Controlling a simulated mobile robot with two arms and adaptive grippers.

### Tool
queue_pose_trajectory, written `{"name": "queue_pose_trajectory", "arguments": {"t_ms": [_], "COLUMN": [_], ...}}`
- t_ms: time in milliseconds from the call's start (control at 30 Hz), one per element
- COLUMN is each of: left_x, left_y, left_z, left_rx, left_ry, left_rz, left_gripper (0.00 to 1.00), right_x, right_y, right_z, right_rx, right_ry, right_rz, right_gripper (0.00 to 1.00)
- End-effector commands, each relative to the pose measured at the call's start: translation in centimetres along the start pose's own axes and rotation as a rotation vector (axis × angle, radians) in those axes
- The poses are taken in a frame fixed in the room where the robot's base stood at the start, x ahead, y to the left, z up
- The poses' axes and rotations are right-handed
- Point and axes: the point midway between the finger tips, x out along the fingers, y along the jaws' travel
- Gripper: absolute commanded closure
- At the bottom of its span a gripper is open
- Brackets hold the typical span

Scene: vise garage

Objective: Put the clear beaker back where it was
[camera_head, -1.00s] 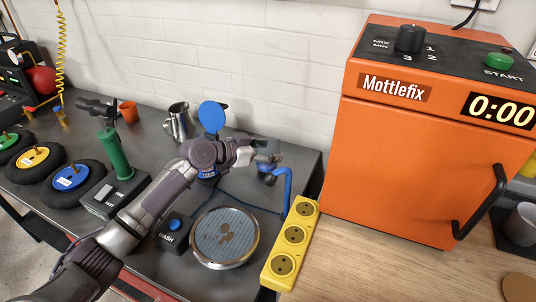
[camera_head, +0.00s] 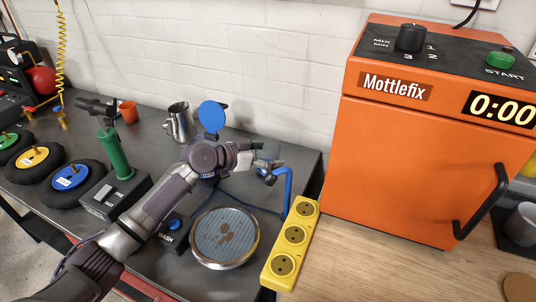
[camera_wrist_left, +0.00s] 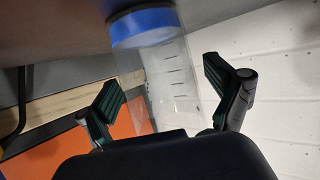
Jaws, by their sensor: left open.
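The clear beaker (camera_wrist_left: 175,80) has dark graduation marks and a blue band or base at one end in the left wrist view. It stands between the two fingers of my left gripper (camera_wrist_left: 164,82), which are spread apart with gaps beside the glass. In the head view my left gripper (camera_head: 266,168) is at the back right of the grey bench, near the blue tap. There the beaker is faint and mostly hidden, so I cannot tell its exact outline. My right gripper is not in view.
A blue tap (camera_head: 287,190) and a round grated plate (camera_head: 225,238) are close by. A yellow socket strip (camera_head: 292,244) runs along the bench edge beside the orange Mottlefix machine (camera_head: 420,150). A metal jug (camera_head: 181,124) and a green-handled tool (camera_head: 114,152) stand left.

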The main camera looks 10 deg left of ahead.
Motion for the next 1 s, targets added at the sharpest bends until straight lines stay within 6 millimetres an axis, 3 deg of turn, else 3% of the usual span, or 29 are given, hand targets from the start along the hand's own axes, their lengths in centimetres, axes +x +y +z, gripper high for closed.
{"name": "queue_pose_trajectory", "arguments": {"t_ms": [67, 500, 1000], "left_x": [-0.2, -6.8, -7.6], "left_y": [0.0, 0.0, 0.0], "left_z": [-0.5, -0.2, -0.2], "left_rx": [0.000, 0.000, 0.000], "left_ry": [0.000, -0.002, 0.000], "left_rz": [0.000, 0.000, 0.001], "left_gripper": [0.08, 0.08, 0.08], "right_x": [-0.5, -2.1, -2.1], "right_y": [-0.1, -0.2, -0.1], "right_z": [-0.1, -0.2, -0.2], "right_rx": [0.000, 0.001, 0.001], "right_ry": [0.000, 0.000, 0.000], "right_rz": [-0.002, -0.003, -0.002], "right_gripper": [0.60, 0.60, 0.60]}}
